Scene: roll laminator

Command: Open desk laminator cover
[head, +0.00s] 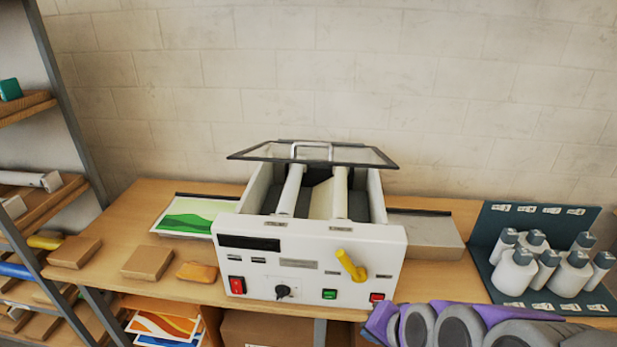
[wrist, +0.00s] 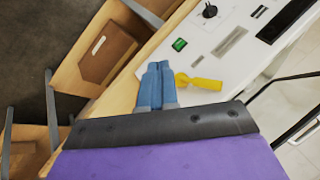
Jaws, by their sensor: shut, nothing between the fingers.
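The white desk laminator (head: 310,250) stands on the wooden bench. Its clear cover with a dark frame (head: 367,156) is raised above the rear of the housing, tilted. A metal handle (head: 312,144) is on the cover. Two pale rollers show in the open top. A yellow crank (head: 350,265) sticks out from the front panel. In the wrist view, my blue gripper fingers (wrist: 158,72) are together and empty, beside the yellow crank (wrist: 200,82) in the picture; contact cannot be told. The dark cover frame (wrist: 283,78) shows at right there. My fingers are outside the head view.
White bottles (head: 515,272) stand in a teal rack (head: 482,245) at right. A green-printed sheet (head: 188,217) lies left of the machine, with wooden blocks (head: 147,262) in front. Shelves (head: 45,205) stand at far left. My purple arm crosses the lower right.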

